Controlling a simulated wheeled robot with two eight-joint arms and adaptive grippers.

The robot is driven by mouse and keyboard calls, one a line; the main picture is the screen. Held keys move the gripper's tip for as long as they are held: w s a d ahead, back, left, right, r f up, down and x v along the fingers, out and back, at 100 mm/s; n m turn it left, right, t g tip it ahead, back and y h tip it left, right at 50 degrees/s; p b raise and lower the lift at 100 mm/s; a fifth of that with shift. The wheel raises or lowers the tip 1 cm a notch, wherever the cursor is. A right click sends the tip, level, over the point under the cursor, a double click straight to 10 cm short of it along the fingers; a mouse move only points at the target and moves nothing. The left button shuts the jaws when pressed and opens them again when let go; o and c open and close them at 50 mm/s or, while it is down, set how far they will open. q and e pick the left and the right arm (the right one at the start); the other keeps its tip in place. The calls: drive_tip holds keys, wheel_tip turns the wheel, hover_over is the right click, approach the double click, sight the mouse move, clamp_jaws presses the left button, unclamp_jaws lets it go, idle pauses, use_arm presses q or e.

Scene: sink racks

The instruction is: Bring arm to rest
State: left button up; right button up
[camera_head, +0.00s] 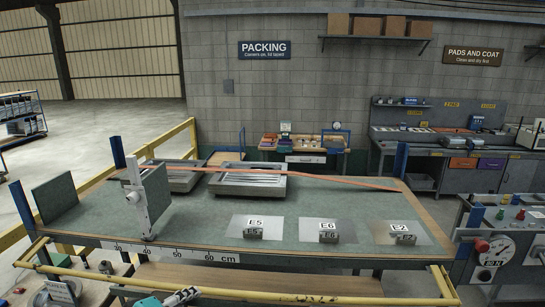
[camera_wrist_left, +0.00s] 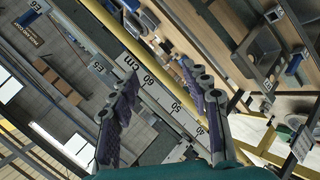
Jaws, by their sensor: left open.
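My left gripper (camera_head: 182,296) shows at the bottom edge of the head view, low in front of the table's front edge, with part of its teal body beside it. In the left wrist view its two dark, ridged fingers (camera_wrist_left: 165,108) stand wide apart, and nothing is held between them. Behind the fingers lies the white centimetre scale (camera_wrist_left: 158,95), which also runs along the table front in the head view (camera_head: 180,253). My right gripper is not in either view.
The green-topped table (camera_head: 190,225) bears two grey trays, a grey upright device (camera_head: 149,200), an orange strip (camera_head: 300,178) and metal blocks on plates marked E5, E6 and E2 (camera_head: 402,240). A yellow rail (camera_head: 250,290) crosses in front. A control panel (camera_head: 500,245) stands right.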

use_arm(q)
drive_tip(key=s+d+f+m+g+y, duration=0.3)
drive_tip(key=s+f+m+g+y, duration=0.1)
drive_tip(key=s+f+m, duration=0.65)
wheel_tip(320, 180, down, 31)
drive_tip(key=n+b, duration=0.1)
drive_tip(key=b, duration=2.9)
drive_tip(key=shift+s+a+f, duration=0.15)
drive_tip(key=shift+s+a, duration=0.05)
drive_tip(key=shift+s, duration=0.1)
drive_tip(key=shift+n, duration=0.25)
drive_tip(key=shift+a, duration=0.1)
